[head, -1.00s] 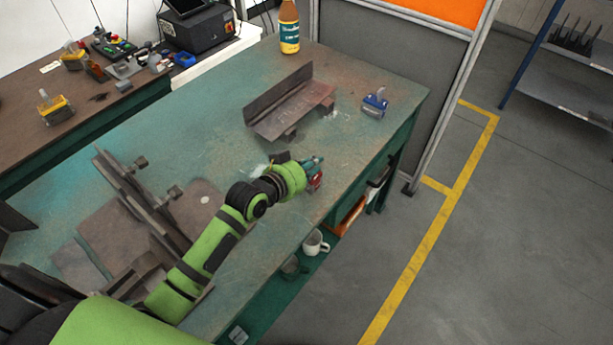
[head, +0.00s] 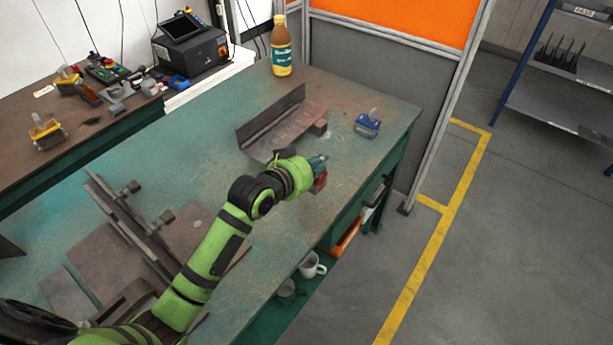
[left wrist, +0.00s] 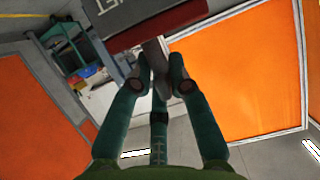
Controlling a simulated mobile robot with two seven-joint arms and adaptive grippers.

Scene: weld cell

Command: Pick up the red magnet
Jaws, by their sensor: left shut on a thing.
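My left gripper (head: 317,167) is at the end of the green arm, over the right front edge of the green-topped table (head: 225,170). It is shut on the red magnet (head: 319,183), of which only a small red part shows beyond the fingers. In the left wrist view the dark green fingers (left wrist: 160,80) close around a narrow grey part below the magnet's red and grey body (left wrist: 165,28), which bears pale lettering. The view past the fingers suggests the magnet is held clear of the table. My right gripper is not in view.
A blue magnet (head: 367,126) and a steel angle piece (head: 272,127) stand on the table beyond the gripper. A bottle (head: 282,50) stands at the far edge. Steel fixture parts (head: 130,220) lie near my arm. A white mug (head: 311,266) sits on the shelf below.

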